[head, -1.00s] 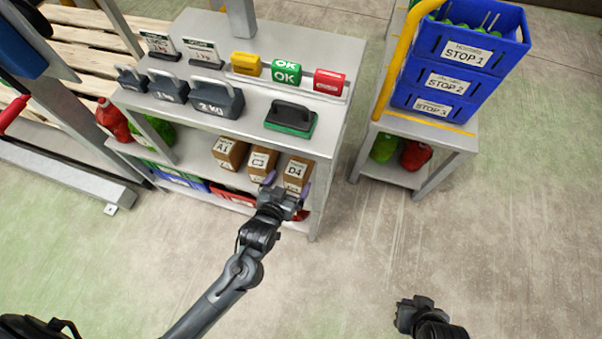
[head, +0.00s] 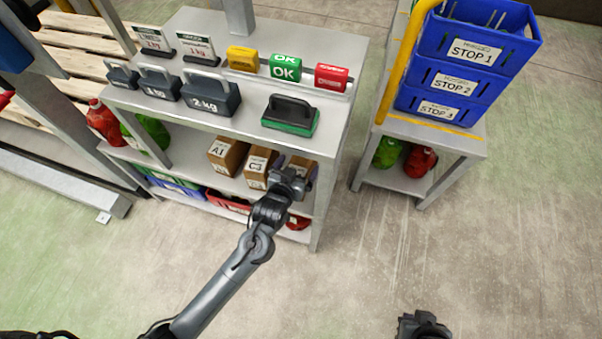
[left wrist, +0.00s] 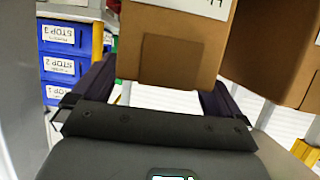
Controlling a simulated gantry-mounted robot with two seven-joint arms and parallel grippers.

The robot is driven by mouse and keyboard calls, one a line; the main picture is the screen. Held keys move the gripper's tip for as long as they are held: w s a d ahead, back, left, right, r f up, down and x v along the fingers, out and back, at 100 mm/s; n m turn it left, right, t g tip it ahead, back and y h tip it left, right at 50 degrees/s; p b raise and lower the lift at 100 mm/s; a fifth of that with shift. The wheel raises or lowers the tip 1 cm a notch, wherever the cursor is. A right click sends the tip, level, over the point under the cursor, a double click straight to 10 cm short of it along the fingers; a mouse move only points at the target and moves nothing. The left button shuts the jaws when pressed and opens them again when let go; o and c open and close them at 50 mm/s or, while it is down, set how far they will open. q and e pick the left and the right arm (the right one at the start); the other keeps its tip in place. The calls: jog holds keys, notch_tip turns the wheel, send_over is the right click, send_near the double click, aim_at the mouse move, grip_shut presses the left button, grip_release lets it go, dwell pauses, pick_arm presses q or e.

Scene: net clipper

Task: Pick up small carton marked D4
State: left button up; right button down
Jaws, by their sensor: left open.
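The small carton marked D4 (head: 303,163) is a brown box on the middle shelf, at the right end of a row of cartons. My left gripper (head: 290,180) is in front of it and hides its label in the head view. In the left wrist view, the carton (left wrist: 172,50) appears inverted, with its label cut off at the top edge. The open fingers of the left gripper (left wrist: 158,90) stand to either side of the carton's lower part. Whether they touch it I cannot tell. My right gripper (head: 424,326) is at the bottom edge, its fingers unclear.
Carton C3 (head: 257,167) stands close left of D4, with carton A1 (head: 226,155) beyond it. The shelf board (head: 195,170) is below, and a right-hand shelf post (head: 318,222) is near. Blue STOP crates (head: 470,50) stand on another rack.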

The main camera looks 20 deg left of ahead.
pick_arm(q)
jog(key=shift+x, duration=0.85)
jog(key=shift+s, duration=0.1)
grip_shut()
jog(key=shift+r, duration=0.25)
